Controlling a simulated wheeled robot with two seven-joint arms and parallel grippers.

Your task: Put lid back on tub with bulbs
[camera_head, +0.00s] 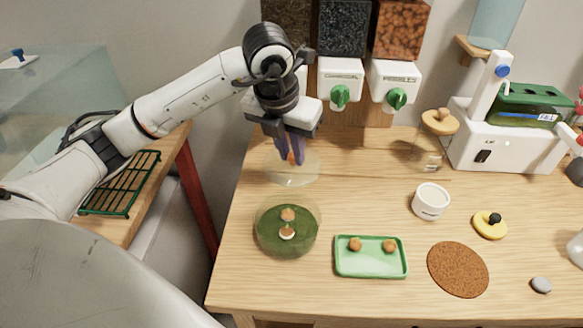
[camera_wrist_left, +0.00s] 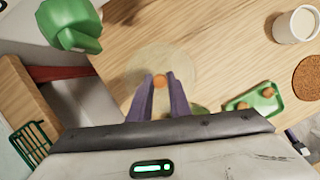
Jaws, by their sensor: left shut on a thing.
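My left gripper (camera_head: 290,160) is shut on the small orange-brown knob (camera_wrist_left: 160,80) of a clear round lid (camera_head: 290,177). The lid is flat and see-through, at or just above the table behind the tub; I cannot tell whether it touches the wood. It also shows as a pale disc in the left wrist view (camera_wrist_left: 180,60). The round tub (camera_head: 265,240) is clear with a green inside, open on top, with two bulbs (camera_head: 287,214) in it. In the wrist view only a green bit of it shows beside the finger. My right gripper is not in view.
A green tray (camera_head: 372,267) with two bulbs lies right of the tub. A white cup (camera_head: 430,201), a brown round mat (camera_head: 458,269) and a yellow disc (camera_head: 490,229) with a black knob stand further right. Dispensers with green knobs (camera_head: 340,96) hang behind the gripper.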

